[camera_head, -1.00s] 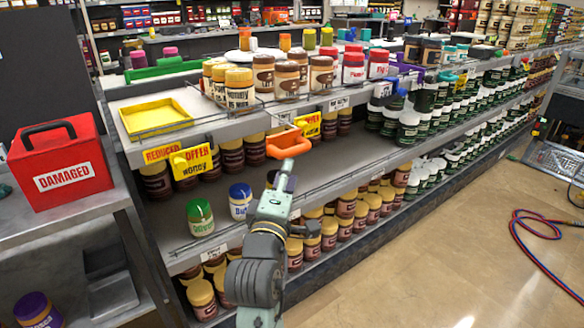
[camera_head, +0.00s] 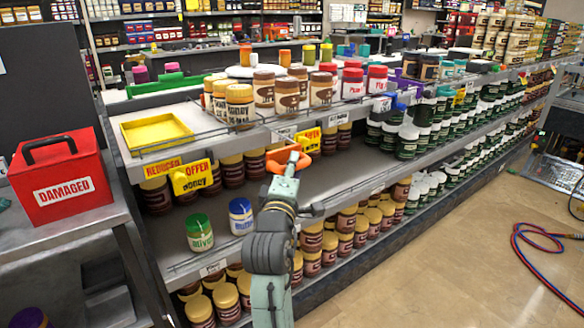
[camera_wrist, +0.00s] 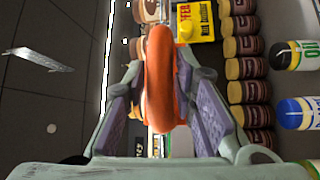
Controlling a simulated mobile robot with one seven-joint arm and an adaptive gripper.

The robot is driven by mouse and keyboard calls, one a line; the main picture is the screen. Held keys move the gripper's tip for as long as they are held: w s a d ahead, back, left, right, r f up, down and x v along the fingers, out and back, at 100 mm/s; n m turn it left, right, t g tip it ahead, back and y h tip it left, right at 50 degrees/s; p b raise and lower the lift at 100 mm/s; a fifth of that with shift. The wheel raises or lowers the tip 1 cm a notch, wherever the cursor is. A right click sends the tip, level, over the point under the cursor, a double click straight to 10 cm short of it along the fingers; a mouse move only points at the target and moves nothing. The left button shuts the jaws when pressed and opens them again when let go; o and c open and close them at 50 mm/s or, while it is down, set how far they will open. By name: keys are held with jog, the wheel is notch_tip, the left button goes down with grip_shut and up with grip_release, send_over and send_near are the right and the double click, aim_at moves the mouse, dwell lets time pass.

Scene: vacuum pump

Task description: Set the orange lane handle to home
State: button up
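The orange lane handle (camera_head: 287,160) is a loop at the front edge of the upper shelf, beside yellow offer signs. My gripper (camera_head: 286,168) reaches up to it from below. In the wrist view the handle (camera_wrist: 162,85) stands between the two fingers of my gripper (camera_wrist: 165,95), with one pad on each side. The fingertips are very close to the handle's sides; I cannot tell whether both pads touch it. The handle's mounting is partly hidden behind the loop and the gripper.
The upper shelf holds a yellow tray (camera_head: 156,134) and several jars. A green-lidded jar (camera_head: 199,233) and a blue-lidded jar (camera_head: 241,216) stand on the lower shelf left of my arm. A red box (camera_head: 62,178) sits on the left table. A hose (camera_head: 545,245) lies on open floor.

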grip_shut()
dwell(0.3)
jog(key=w+a, duration=0.2)
jog(key=w, duration=0.1)
jog(key=w+a, duration=0.3)
jog(key=w, duration=0.1)
jog(key=w+a, duration=0.3)
jog(key=w, duration=0.1)
jog(key=shift+r, duration=0.15)
jog(key=shift+o, duration=0.5)
grip_release()
jog(key=shift+a, duration=0.1)
